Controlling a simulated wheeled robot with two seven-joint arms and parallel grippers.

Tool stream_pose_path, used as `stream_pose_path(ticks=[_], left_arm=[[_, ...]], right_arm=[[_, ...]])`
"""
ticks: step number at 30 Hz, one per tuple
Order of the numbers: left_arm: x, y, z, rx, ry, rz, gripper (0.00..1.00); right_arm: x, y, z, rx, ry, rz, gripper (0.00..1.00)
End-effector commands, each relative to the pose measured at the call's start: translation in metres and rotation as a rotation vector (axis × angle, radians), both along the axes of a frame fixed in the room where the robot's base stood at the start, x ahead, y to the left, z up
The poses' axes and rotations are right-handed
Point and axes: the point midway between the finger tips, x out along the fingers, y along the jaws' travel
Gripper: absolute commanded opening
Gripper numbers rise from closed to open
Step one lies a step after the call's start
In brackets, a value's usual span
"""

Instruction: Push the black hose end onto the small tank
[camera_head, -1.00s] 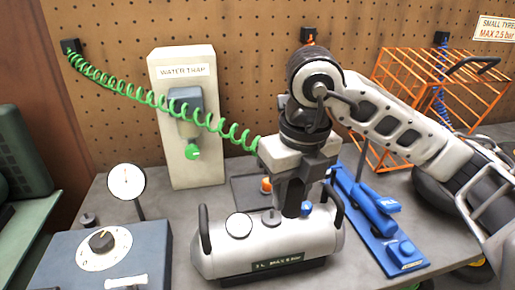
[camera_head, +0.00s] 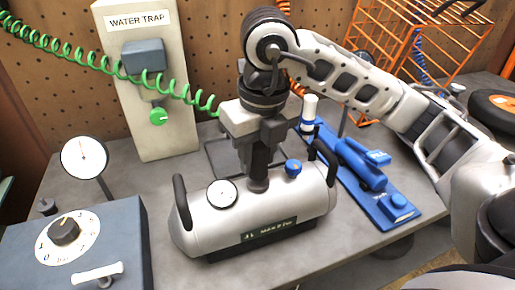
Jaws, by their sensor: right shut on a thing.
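The small tank (camera_head: 290,212) is a silver horizontal cylinder with black end handles, a dial, a blue knob (camera_head: 293,168) and a dark label, standing on the bench. My right gripper (camera_head: 259,172) points straight down over the tank's top fitting (camera_head: 258,186), between dial and blue knob. It is shut on the black hose end, which its fingers almost wholly hide. The fingertips are right at the fitting; I cannot tell whether the hose end is seated on it. The green coiled hose (camera_head: 150,84) runs from the upper left to behind this gripper. My left gripper is out of view.
A water trap post (camera_head: 165,125) stands behind left. A grey box with a knob (camera_head: 75,245) and a gauge on a stem (camera_head: 85,158) are left. A blue foot pump (camera_head: 365,165) lies right. An orange wire rack (camera_head: 430,50) stands behind. The bench front is clear.

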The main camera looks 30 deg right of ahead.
Motion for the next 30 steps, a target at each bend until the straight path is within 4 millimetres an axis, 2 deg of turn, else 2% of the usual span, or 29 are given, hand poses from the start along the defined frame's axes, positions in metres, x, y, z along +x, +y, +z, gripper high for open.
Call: stream_pose_path(ticks=[3, 16, 30], left_arm=[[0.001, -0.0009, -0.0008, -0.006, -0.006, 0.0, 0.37], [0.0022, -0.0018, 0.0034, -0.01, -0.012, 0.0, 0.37], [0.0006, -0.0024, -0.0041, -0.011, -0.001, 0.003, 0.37]], right_arm=[[0.0, -0.0001, -0.0054, 0.0, -0.001, 0.0, 0.04], [0.0001, 0.0, -0.0046, 0.0, -0.001, 0.0, 0.04], [0.0004, 0.0002, -0.0044, 0.0, -0.001, 0.001, 0.04]])
